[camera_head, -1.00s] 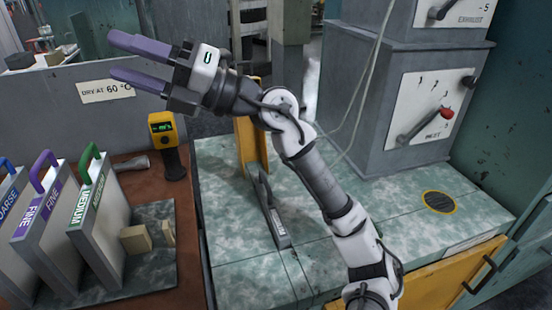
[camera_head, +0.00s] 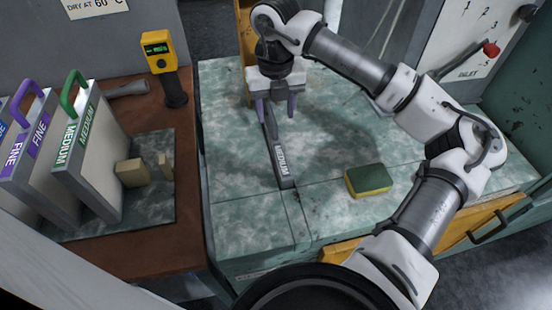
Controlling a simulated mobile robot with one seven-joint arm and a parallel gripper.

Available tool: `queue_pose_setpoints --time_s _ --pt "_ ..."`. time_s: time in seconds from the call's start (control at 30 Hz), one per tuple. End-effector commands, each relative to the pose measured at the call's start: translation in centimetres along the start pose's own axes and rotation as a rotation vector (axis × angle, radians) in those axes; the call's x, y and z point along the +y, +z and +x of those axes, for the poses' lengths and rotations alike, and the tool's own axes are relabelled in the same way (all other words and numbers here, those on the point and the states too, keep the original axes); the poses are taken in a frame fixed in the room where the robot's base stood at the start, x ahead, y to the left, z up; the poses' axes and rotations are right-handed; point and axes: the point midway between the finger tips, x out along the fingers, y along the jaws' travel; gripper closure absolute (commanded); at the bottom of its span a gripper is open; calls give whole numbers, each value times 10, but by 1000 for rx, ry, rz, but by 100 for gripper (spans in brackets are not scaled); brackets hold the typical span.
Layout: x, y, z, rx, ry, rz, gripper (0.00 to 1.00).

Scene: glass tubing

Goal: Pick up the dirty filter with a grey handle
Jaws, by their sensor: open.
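The dirty filter (camera_head: 281,163) shows as a narrow grey strip labelled MEDIUM at the top of the green-white tiled counter. Its grey handle (camera_head: 269,122) is at the far end, partly hidden by my gripper. My gripper (camera_head: 276,115) points down over that end, its two purple fingers open and spread apart. The left finger is close beside the handle and the right finger stands off to its right. I cannot tell whether either finger touches it, or how high the fingertips are.
A yellow-green sponge (camera_head: 369,180) lies on the counter to the right. On the brown table at left stand filters with green (camera_head: 73,93) and purple (camera_head: 28,100) handles, small tan blocks (camera_head: 131,172) and a yellow meter (camera_head: 157,50). A yellow panel (camera_head: 243,45) stands behind my gripper.

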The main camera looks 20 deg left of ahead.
Motion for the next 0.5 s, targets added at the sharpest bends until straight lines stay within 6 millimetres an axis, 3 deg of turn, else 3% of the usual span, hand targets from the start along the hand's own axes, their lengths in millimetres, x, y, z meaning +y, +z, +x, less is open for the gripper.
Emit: queue_pose_setpoints --time_s 0.2,0.5 --pt "1 0 35 1 4 0 49" --pt "2 -1 56 2 7 -2 49"
